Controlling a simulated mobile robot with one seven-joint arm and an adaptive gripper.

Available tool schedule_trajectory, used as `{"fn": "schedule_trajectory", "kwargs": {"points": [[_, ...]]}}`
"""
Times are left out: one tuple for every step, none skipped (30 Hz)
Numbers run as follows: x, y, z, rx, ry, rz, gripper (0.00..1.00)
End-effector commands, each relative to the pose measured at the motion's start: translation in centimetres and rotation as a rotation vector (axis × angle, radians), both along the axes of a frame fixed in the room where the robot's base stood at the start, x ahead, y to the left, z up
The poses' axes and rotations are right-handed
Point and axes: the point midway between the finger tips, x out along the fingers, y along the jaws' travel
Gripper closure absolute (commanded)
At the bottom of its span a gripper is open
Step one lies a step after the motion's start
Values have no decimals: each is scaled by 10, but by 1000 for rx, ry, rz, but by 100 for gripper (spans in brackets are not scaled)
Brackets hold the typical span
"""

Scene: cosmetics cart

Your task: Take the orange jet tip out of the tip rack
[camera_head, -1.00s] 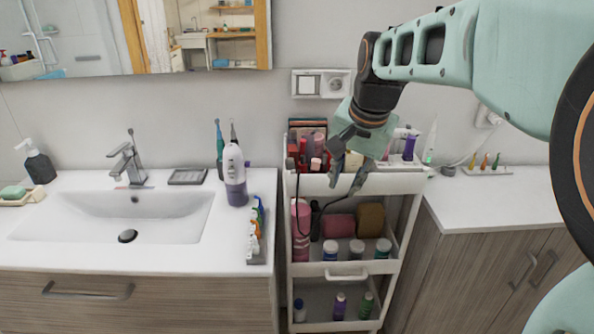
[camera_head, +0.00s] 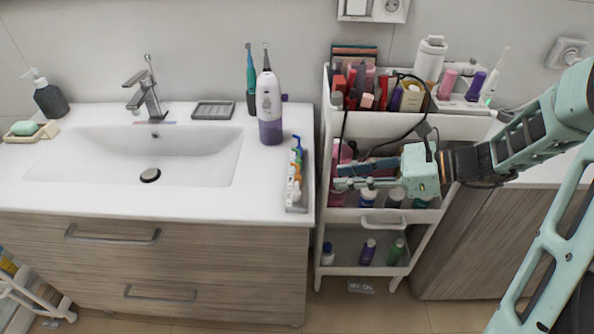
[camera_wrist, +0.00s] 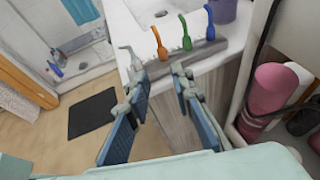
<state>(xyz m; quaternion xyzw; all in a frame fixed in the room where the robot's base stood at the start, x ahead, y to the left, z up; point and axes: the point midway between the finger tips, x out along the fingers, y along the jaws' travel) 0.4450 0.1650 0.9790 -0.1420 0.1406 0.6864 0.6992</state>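The tip rack (camera_head: 297,204) is a narrow grey strip on the right edge of the sink counter. It holds a row of blue, green, orange and whitish tips. The orange jet tip (camera_head: 294,169) stands in it; in the wrist view the orange tip (camera_wrist: 158,43) is upright beside the green tip (camera_wrist: 186,34) and blue tip (camera_wrist: 209,22). My gripper (camera_head: 338,177) is right of the rack, in front of the cart, its fingers pointing left. In the wrist view my gripper (camera_wrist: 159,76) is open and empty, with the rack beyond its fingertips. Nothing touches the orange tip.
The cart (camera_head: 468,124) with cosmetics stands right of the counter, close to my arm. A black cable hangs over the cart. A white and purple oral irrigator (camera_head: 269,108) stands behind the rack. The sink (camera_head: 195,145) lies to the left.

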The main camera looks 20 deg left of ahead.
Motion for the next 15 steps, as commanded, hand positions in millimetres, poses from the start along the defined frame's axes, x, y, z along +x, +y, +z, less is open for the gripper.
{"fn": "schedule_trajectory", "kwargs": {"points": [[1,3,-1,11,7,-8,79],[1,6,-2,14,8,-10,79],[1,11,-4,15,10,-10,79],[1,16,-6,14,10,-9,79],[1,22,-8,14,10,-7,79],[1,28,-11,13,11,-8,79],[1,32,-13,12,9,-8,79],[1,36,-14,13,9,-8,79],[2,41,-16,12,8,-8,79],[2,44,-18,11,8,-8,79],[2,46,-19,11,8,-9,79],[2,49,-19,11,8,-9,79],[2,51,-20,11,7,-9,79],[2,52,-20,11,7,-9,79],[3,54,-20,11,7,-8,79]]}}
